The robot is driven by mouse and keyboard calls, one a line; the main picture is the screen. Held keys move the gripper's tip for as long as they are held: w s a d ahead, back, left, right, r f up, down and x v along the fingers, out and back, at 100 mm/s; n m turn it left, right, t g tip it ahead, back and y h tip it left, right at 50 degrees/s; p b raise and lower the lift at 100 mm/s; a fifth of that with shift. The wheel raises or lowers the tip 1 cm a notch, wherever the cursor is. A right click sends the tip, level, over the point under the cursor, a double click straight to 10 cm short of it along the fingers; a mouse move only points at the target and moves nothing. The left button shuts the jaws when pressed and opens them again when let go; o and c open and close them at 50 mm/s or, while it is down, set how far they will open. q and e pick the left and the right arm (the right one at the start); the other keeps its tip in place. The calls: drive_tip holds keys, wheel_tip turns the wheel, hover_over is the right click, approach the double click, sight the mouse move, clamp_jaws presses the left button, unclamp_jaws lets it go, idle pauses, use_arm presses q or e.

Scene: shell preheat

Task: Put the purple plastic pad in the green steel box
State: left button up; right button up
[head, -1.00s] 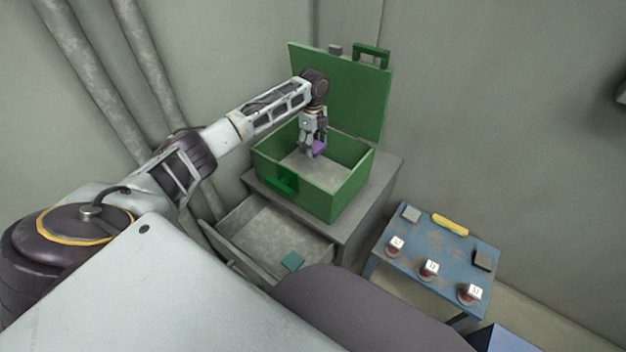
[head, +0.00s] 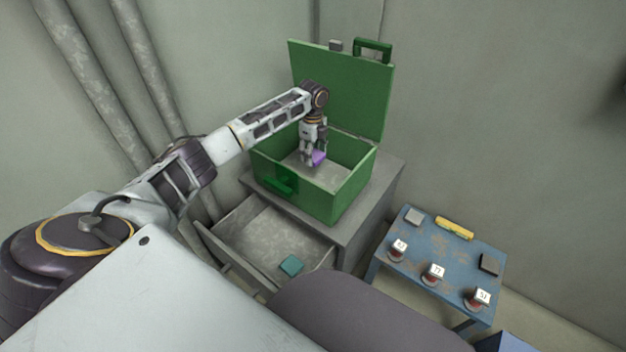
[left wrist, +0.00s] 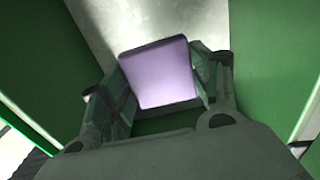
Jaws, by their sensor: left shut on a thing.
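The green steel box (head: 348,196) stands with its lid (head: 343,92) open on a grey cabinet. My left gripper (head: 314,158) is inside the box opening, pointing down. It is shut on the purple plastic pad (head: 319,158). In the left wrist view the purple pad (left wrist: 158,74) sits between the two fingers, with the box's grey floor and green walls beyond it. I cannot tell whether the pad touches the floor. My right gripper is not in view.
Below the box, an open grey drawer (head: 262,236) holds a teal pad (head: 291,265). A blue table (head: 445,248) at the right bears a yellow object (head: 454,228), dark and grey pads and several numbered pieces. Pipes run along the left wall.

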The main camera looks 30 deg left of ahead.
use_arm(q)
drive_tip(key=shift+f, duration=0.1)
drive_tip(key=b, duration=0.2)
hover_over(313, 179)
wheel_tip(313, 179, down, 6)
drive_tip(key=shift+w+r, duration=0.1)
drive_tip(key=shift+r, duration=0.1)
drive_tip(key=shift+f, duration=0.2)
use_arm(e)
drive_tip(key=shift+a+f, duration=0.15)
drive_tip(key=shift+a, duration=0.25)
use_arm(q)
drive_tip(key=shift+f, duration=0.15)
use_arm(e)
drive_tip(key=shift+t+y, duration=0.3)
use_arm(q)
drive_tip(key=shift+f, duration=0.25)
drive_tip(key=shift+f+b, duration=0.8)
drive_tip(key=shift+f, duration=0.7)
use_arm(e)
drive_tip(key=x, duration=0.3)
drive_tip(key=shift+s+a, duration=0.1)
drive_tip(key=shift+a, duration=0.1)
